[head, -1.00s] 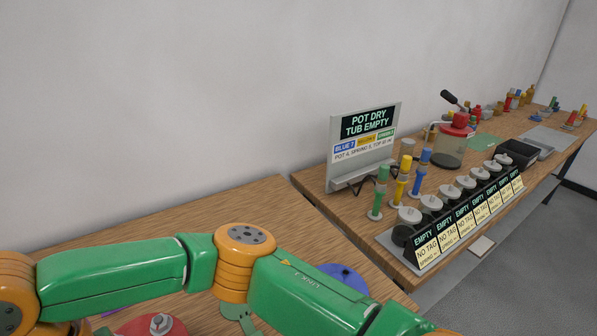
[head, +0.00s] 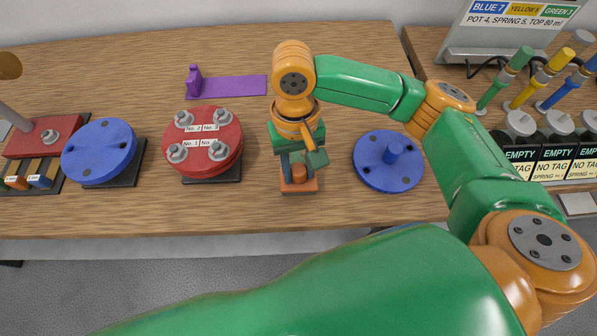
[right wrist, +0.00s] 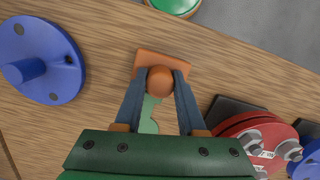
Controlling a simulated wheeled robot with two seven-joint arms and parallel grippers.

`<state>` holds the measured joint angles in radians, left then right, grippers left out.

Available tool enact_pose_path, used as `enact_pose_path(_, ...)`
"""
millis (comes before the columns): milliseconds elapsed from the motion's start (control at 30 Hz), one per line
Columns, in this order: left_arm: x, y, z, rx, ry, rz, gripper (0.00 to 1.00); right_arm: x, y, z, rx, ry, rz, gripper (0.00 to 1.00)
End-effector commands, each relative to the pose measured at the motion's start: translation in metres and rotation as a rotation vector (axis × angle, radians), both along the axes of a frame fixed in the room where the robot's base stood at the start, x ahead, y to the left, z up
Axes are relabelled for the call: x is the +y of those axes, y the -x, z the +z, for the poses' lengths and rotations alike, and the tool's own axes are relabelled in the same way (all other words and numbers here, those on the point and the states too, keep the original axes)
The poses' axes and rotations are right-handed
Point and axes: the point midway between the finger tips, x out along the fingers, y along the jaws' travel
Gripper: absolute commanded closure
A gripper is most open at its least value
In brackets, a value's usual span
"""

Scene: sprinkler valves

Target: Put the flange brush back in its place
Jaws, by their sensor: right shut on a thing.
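The flange brush, an orange block with a round orange knob, is between the fingers of my right gripper (head: 299,172). Its block (head: 299,186) shows just below the fingers in the head view, near the table's front edge. In the right wrist view, the two blue-grey fingers close on the knob (right wrist: 160,79), and the block (right wrist: 163,63) extends beyond it. Whether the block touches the table or hangs slightly above it, I cannot tell. A flat light-green shape (right wrist: 150,112) lies on the wood between the fingers, partly hidden. My left gripper is out of view.
A blue flange with a central stub (head: 390,165) lies right of the gripper. A red flange with several bolts (head: 202,143) and a blue disc (head: 98,150) stand left. A purple strip with an upright end (head: 235,87) lies behind. Wood between them is clear.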

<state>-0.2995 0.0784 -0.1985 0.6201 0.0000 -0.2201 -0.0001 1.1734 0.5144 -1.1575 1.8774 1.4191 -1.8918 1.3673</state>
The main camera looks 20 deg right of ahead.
Motion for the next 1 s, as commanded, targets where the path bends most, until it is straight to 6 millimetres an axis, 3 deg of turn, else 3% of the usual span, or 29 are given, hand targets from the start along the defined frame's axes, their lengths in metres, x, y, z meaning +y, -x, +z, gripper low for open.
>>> enact_pose_path(133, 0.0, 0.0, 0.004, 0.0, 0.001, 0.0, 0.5, 0.001, 0.001, -0.023, 0.003, 0.001, 0.002, 1.0)
enact_pose_path(467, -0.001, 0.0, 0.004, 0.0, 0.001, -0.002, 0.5, 0.001, 0.001, -0.027, 0.002, 0.0, 0.001, 1.0)
enact_pose_path(500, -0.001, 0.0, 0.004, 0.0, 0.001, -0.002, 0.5, 0.001, 0.001, -0.028, 0.001, 0.0, 0.001, 0.55)
enact_pose_path(600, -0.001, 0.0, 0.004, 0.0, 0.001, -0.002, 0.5, 0.001, 0.001, -0.028, 0.001, 0.0, 0.001, 0.31)
enact_pose_path(900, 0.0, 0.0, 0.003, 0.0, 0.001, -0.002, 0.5, 0.002, 0.0, -0.027, 0.0, -0.001, 0.002, 0.31)
enact_pose_path(1000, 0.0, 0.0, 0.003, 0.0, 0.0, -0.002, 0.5, 0.002, -0.001, -0.017, -0.002, -0.001, 0.002, 0.31)
